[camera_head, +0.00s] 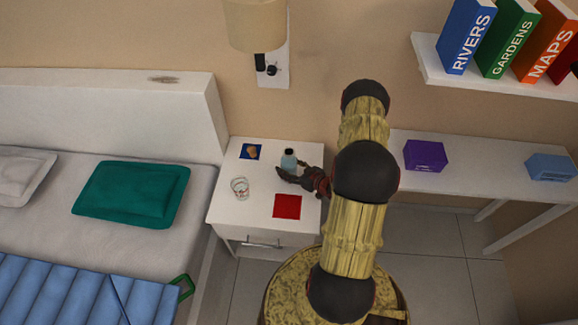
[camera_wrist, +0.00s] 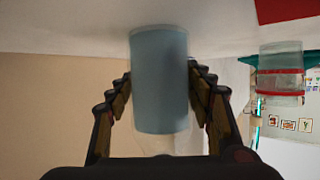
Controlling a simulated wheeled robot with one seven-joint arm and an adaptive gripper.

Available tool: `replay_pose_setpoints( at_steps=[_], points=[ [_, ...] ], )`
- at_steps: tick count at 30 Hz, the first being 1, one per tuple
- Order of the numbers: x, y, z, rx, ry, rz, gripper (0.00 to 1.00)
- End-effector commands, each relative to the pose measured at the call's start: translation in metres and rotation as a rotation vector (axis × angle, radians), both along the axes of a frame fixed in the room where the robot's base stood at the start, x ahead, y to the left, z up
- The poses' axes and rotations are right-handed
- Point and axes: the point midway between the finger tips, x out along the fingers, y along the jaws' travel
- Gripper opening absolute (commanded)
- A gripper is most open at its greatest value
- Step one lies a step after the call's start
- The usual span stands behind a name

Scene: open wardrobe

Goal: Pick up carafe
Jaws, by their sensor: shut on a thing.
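The carafe (camera_head: 288,160) is a small blue-grey vessel at the back right of the white nightstand (camera_head: 225,207). My gripper (camera_head: 297,175) reaches it from the right, low over the nightstand. In the wrist view, which looks upside down, the carafe (camera_wrist: 160,85) fills the space between the two fingers of my gripper (camera_wrist: 159,80). The fingers are shut on its sides. Its base end is at or very near the white surface; I cannot tell whether it touches.
A clear glass with red bands (camera_head: 240,188), a red square (camera_head: 287,206) and a blue square (camera_head: 250,151) with a small brown thing lie on the nightstand. A lamp (camera_head: 256,25) hangs above. The bed (camera_head: 60,205) is left; a desk (camera_head: 470,180) with a purple box (camera_head: 425,155) is right.

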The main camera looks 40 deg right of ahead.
Motion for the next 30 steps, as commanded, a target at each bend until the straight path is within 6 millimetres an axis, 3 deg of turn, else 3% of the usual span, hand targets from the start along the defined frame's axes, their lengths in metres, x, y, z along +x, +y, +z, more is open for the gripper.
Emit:
replay_pose_setpoints(
  at_steps=[11,19,28,30],
  points=[
    [0.001,-0.001,0.005,-0.002,-0.002,0.000,0.06],
    [0.001,-0.001,0.039,-0.003,-0.003,0.000,0.06],
    [-0.052,0.007,0.100,-0.002,-0.002,-0.005,0.06],
    [-0.072,0.010,0.104,0.001,-0.001,-0.007,0.06]
  ],
)
